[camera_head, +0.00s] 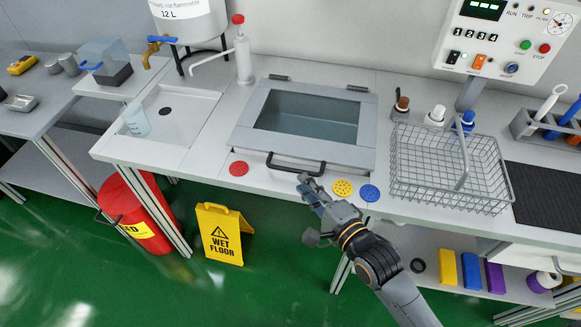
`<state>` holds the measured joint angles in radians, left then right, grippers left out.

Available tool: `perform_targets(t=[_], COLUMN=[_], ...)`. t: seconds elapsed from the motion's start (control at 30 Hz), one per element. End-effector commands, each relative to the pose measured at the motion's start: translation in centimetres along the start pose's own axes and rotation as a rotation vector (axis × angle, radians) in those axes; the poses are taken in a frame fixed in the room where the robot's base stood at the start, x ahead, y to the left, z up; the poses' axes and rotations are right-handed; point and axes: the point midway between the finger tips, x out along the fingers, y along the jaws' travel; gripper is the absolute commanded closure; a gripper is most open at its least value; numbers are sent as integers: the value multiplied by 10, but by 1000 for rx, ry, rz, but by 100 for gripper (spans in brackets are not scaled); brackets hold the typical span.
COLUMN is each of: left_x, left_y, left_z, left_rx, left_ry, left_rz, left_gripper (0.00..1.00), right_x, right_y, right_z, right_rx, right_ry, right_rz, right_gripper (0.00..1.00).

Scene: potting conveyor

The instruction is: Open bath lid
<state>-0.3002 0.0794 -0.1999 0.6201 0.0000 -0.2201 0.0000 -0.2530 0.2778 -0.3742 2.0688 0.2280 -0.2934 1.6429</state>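The bath lid (248,112) is a light grey frame with a dark, see-through window, set in the bench top. It lies flat and looks closed, with two hinges (357,88) along its back edge. A black bar handle (296,167) is at its front edge. My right gripper (307,184) is just in front of and below the right end of the handle, at the bench's front edge. It looks apart from the handle and holds nothing that I can see. Its finger gap is too small to judge. My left gripper is out of view.
Red (239,168), yellow (343,189) and blue (370,193) discs lie along the front edge. A wire basket (450,172) stands right of the lid, near small bottles (401,105). A sink (192,106) and a red-capped bottle (243,55) are left. A wet floor sign (222,235) stands below.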

Motion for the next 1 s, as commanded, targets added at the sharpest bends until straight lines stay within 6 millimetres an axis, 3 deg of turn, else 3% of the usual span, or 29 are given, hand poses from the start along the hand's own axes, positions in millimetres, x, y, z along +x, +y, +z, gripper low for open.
perform_targets(t=[0.2, 0.4, 0.77, 0.8, 0.9, 1.0], left_x=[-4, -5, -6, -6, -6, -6], left_y=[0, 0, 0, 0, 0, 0], left_z=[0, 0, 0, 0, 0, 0], left_rx=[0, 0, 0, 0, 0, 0], left_ry=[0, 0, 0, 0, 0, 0], left_rz=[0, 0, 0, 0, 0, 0], left_gripper=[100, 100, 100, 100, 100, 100], right_x=[43, 66, 72, 72, 72, 71], right_y=[-1, 0, 0, 0, 0, 0], right_z=[0, 0, 0, 0, 0, 0], right_rx=[-2, -2, -2, -2, -2, -2], right_ry=[1, 1, 1, 1, 1, 1], right_rz=[-1, 0, 1, 1, 1, 1], right_gripper=[80, 80, 80, 82, 100, 100])
